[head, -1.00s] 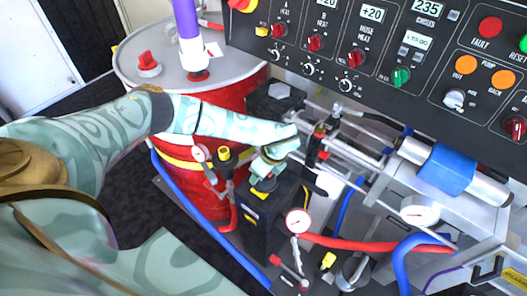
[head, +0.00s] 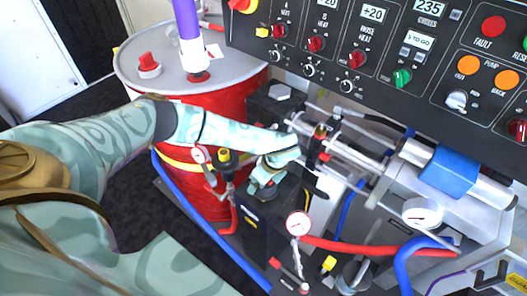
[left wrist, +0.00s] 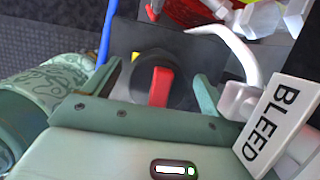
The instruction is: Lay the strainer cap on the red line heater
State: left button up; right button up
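My left gripper (head: 262,188) is over the top of a black block (head: 268,222) with a red hose at its foot. The left wrist view shows a red bar handle (left wrist: 160,87) on a round black base (left wrist: 178,70), between my two open fingers (left wrist: 160,88). A gap shows on each side of the handle. A grey hexagonal piece (head: 281,92) sits on another black block (head: 262,108) behind. I cannot tell for certain which part is the strainer cap or which block is the red line heater. My right gripper is not in view.
A red drum (head: 232,98) stands behind my left arm. The control panel (head: 400,50) overhangs the back. A metal pump with a blue section (head: 450,172), gauges (head: 298,225) and hoses crowd the right. A white BLEED tag (left wrist: 282,125) is close to my right-hand finger in the wrist view.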

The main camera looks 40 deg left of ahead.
pick_arm(q)
jog(key=shift+r, duration=0.2)
jog(key=v, duration=0.1)
jog(key=p+v, duration=0.1)
jog(key=shift+a+r, duration=0.1)
jog(key=shift+r, duration=0.25)
jog(key=d, duration=0.8)
jog(key=s+d, duration=0.1)
jog(key=d, duration=0.3)
jog(key=shift+f+p, duration=0.3)
jog(key=shift+p, duration=0.05)
jog(key=shift+a, duration=0.1)
